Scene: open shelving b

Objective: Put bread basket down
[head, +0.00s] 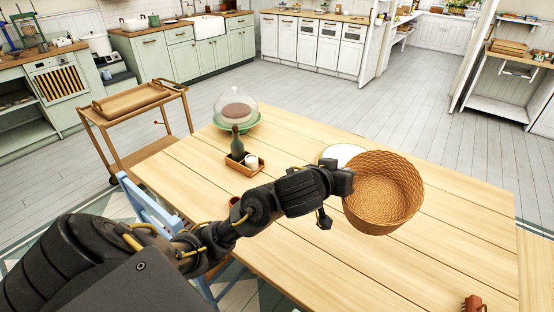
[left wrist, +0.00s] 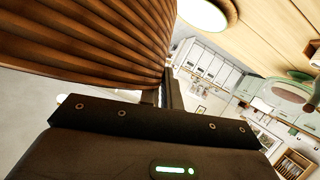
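The bread basket (head: 383,192) is a round, woven tan basket, and I can see into its empty inside from above in the head view. It is over the right part of the wooden table (head: 300,245); I cannot tell the gap beneath it. In the left wrist view its ribbed brown side (left wrist: 85,45) fills the upper left. My left gripper (head: 348,184) is at the basket's left side, with its fingers (left wrist: 166,92) closed on the basket wall. The fingertips are mostly hidden by the basket. My right gripper is in neither view.
A white plate (head: 343,153) lies partly behind the basket. A wooden tray with a bottle (head: 237,146) and a glass-domed cake stand (head: 236,108) are farther left. A small red-brown object (head: 474,303) is at the front right. The tabletop right of the basket is clear.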

